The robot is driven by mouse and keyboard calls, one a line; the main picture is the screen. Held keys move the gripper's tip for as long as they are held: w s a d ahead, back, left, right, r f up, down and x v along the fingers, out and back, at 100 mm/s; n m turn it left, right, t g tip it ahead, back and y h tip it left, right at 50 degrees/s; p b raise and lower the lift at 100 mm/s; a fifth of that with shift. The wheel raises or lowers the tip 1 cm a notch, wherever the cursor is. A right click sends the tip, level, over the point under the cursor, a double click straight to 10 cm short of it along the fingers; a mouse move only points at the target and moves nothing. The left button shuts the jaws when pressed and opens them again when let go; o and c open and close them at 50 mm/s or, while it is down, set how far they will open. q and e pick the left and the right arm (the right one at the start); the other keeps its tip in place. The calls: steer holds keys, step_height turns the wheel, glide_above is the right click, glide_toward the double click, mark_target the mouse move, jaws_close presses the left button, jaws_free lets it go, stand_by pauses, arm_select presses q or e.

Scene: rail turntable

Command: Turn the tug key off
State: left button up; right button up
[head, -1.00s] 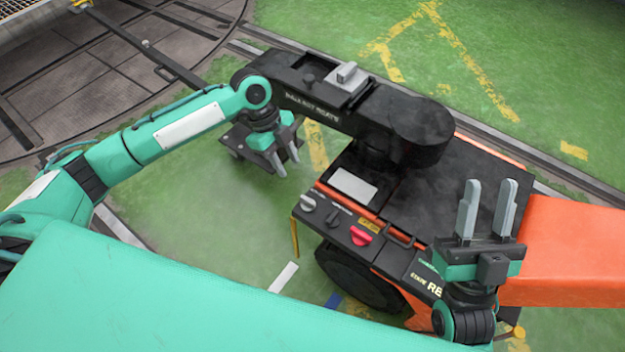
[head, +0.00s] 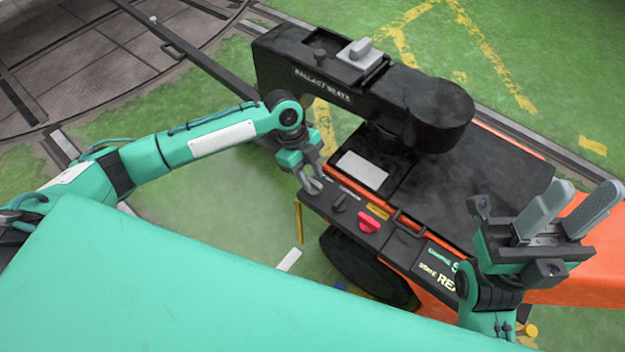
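The tug (head: 500,190) is a black and orange vehicle with a control panel along its near edge. At the panel's left end, a grey knob, likely the key, is mostly covered by my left gripper (head: 314,184). The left fingers point down at that knob, and I cannot tell whether they touch it or how far apart they are. Right of it on the panel are a small black lever (head: 341,203) and a red switch (head: 369,223). My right gripper (head: 586,190) is open and empty, fingers up, over the tug's right side.
A long black beam (head: 320,80) with a grey block (head: 361,53) on it runs behind my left gripper. A black wheel (head: 368,272) is below the panel. Rails and a turntable (head: 90,60) lie at upper left.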

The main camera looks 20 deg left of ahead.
arm_select(q)
steer(key=shift+s+d+f, duration=0.1)
steer(key=shift+d+f, duration=0.15)
steer(key=shift+f, duration=0.4)
jaws_close()
